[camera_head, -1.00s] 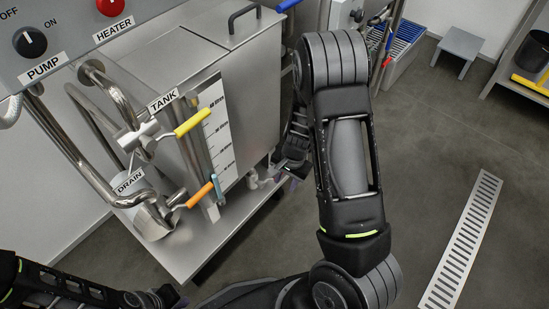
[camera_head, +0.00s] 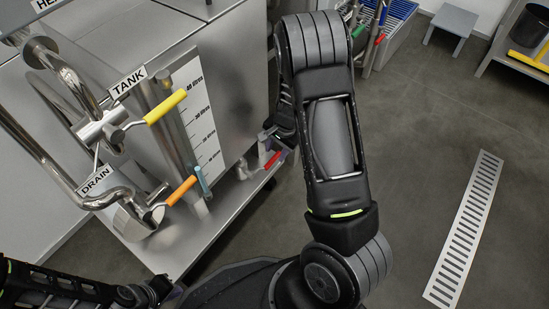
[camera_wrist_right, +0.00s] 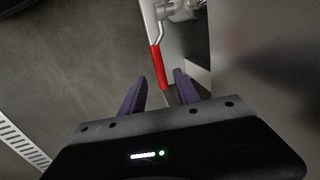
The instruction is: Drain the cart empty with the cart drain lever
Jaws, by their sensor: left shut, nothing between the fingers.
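The red-handled drain lever (camera_head: 273,159) sits low at the right side of the steel cart (camera_head: 215,222). In the right wrist view the red handle (camera_wrist_right: 158,67) points toward the gap between my fingers, with its metal shank and valve beyond. My right gripper (camera_wrist_right: 159,88) is open, its two dark purple fingers on either side of the handle's near end; contact is not visible. In the head view my right gripper (camera_head: 276,138) is beside the lever, partly hidden by my arm. My left gripper (camera_head: 160,288) is at the lower left, shut and empty.
A yellow lever (camera_head: 166,107) by the TANK label and an orange lever (camera_head: 181,190) by the DRAIN label stand on the pipework at left. A level scale (camera_head: 203,120) marks the tank. A floor grate (camera_head: 465,230) and open floor lie right.

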